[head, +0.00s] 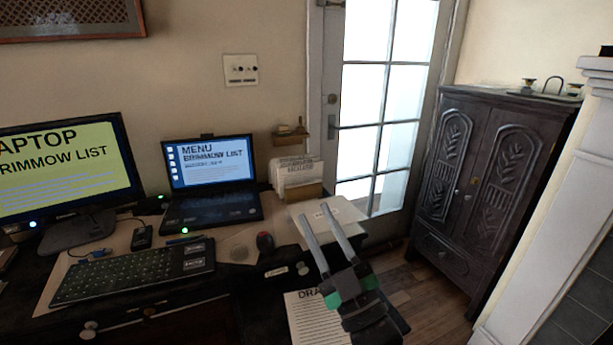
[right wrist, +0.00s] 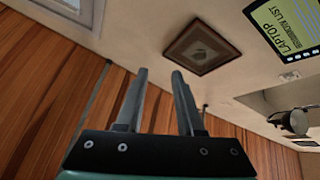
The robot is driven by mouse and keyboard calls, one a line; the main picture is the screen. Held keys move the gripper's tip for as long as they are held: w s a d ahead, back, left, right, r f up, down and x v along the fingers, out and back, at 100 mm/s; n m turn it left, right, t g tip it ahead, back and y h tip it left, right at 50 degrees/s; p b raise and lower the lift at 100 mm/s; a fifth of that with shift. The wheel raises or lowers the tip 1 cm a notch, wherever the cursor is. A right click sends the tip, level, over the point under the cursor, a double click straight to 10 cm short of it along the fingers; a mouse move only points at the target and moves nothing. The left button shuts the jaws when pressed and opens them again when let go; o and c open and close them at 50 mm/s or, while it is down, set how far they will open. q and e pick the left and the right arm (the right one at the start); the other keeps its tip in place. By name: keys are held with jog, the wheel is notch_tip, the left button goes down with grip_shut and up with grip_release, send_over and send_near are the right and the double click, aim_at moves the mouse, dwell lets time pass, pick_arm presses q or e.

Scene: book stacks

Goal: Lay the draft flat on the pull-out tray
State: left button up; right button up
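The draft (head: 307,320) is a white printed sheet headed "DRA…" at the bottom middle of the head view. It lies on or over a dark surface that looks like the pull-out tray (head: 393,312), below the desk's front edge. The sheet's lower end is out of frame. My right gripper (head: 324,213) partly covers the draft's right side. Its two grey fingers are parted with nothing between them. In the right wrist view the fingers (right wrist: 159,74) also stand apart and empty. My left gripper is not in view.
A dark carved cabinet (head: 487,185) stands at right. Wooden floor shows between.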

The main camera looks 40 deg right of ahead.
jog(key=s+a+r+m+t+y, duration=0.1)
jog(key=s+a+r, duration=0.1)
jog(key=a+r, duration=0.2)
jog(key=s+a+r+m+t+y, duration=0.1)
jog(key=s+a+r+y, duration=0.1)
jog(key=r, duration=0.9)
jog(key=shift+s+a+r+t+y, duration=0.15)
jog(key=shift+s+a+t+y, duration=0.3)
jog(key=shift+a, duration=0.45)
jog(key=s+a+r+y, duration=0.2)
jog(key=s+r, duration=0.1)
jog(key=s+a+r+t+y, duration=0.1)
jog(key=r, duration=0.1)
jog(key=shift+s+a+r+m, duration=0.1)
jog(key=shift+s+a+m, duration=0.1)
jog(key=shift+s+m, duration=0.1)
jog(key=shift+c, duration=0.2)
jog(key=shift+w, duration=0.15)
grip_shut()
